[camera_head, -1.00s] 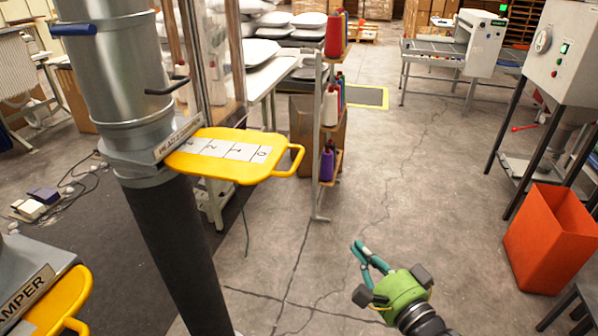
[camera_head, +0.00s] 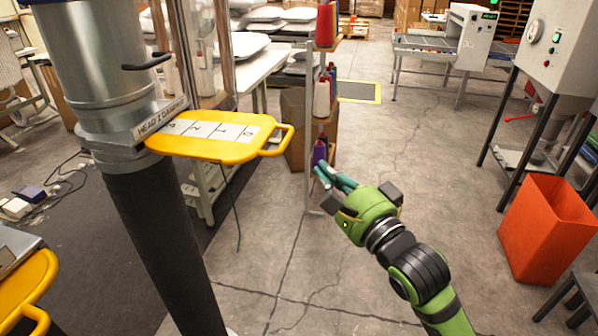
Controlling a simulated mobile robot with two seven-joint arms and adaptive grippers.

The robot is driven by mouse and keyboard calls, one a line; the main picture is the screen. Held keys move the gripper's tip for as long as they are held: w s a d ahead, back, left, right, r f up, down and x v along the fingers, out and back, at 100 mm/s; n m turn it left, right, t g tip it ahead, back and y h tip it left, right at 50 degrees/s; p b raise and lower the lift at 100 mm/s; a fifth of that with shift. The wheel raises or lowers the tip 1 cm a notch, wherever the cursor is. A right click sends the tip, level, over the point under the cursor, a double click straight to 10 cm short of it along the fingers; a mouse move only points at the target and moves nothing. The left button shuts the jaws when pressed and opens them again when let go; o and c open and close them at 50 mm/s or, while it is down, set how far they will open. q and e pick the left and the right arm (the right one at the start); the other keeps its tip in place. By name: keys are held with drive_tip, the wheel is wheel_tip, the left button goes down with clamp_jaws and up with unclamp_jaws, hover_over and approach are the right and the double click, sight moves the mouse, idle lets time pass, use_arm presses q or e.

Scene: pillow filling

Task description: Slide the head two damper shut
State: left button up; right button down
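The head two damper is a yellow slide plate (camera_head: 222,148) with a white numbered scale. It sticks out to the right from the grey pipe (camera_head: 90,70), at a collar whose label (camera_head: 160,121) seems to read HEAD 2 DAMPER. A good length of the plate is outside the pipe. Its loop handle (camera_head: 282,140) is at the right end. My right gripper (camera_head: 328,176), green with teal fingers, is right of and below the handle in the picture, apart from it. Its fingers look spread and empty. My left gripper is not in view.
Another yellow damper plate (camera_head: 22,290) shows at the lower left edge. A thread stand with a red spool (camera_head: 326,25) and other spools stands behind the gripper. An orange bin (camera_head: 548,232) is at the right. The floor between is clear.

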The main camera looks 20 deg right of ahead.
sight(285, 146)
drive_tip(key=w+a+p, duration=0.1)
drive_tip(key=w+a, duration=0.1)
drive_tip(key=w+a+r+p, duration=0.1)
drive_tip(key=w, duration=0.1)
drive_tip(key=shift+w+a, duration=0.15)
drive_tip(key=shift+a, duration=0.2)
drive_tip(key=shift+w, duration=0.1)
